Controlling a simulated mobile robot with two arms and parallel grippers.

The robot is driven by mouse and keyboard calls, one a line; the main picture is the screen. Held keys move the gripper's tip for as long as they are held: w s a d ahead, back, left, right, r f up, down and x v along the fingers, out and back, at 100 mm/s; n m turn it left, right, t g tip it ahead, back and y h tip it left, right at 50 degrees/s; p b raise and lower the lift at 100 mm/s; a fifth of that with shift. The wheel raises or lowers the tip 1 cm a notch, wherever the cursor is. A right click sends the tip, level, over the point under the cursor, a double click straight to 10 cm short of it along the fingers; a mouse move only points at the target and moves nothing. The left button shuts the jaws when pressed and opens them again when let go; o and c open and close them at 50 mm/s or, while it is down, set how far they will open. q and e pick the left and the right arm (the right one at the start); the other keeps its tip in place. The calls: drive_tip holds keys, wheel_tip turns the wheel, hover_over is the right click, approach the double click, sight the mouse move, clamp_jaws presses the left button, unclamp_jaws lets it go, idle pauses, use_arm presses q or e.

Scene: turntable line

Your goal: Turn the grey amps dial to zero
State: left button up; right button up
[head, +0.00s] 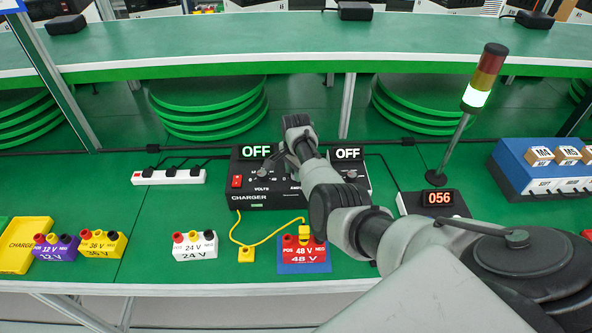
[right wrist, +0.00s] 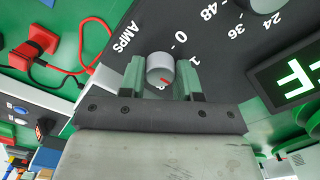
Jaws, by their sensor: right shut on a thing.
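The grey amps dial (right wrist: 160,68) is on the charger's black face, next to the word AMPS in the right wrist view. My right gripper (right wrist: 160,78) has its green fingers on either side of the dial and is shut on it. A red mark on the dial points towards the gripper, away from the printed 0; a 1 shows beside the dial, and another number is partly hidden. In the head view the charger (head: 250,197) stands mid-table, and my right arm hides the amps dial. My left gripper is not in view.
A volts dial (head: 262,173) sits left of my right gripper. Two displays read OFF. A 48 V battery (head: 304,257) with a yellow cable stands in front, a 24 V battery (head: 194,251) to its left. A signal lamp (head: 477,98) rises at right.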

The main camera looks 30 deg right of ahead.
drive_tip(key=n+p, duration=0.1)
drive_tip(key=n, duration=0.3)
drive_tip(key=shift+r+p, duration=0.1)
drive_tip(key=shift+p, duration=0.25)
drive_tip(key=n+p, duration=0.1)
drive_tip(key=n, duration=0.3)
drive_tip(key=shift+n, duration=0.4)
drive_tip(key=n, duration=1)
drive_tip(key=shift+n+p, duration=0.3)
drive_tip(key=o, duration=0.9)
drive_tip(key=shift+o, duration=0.2)
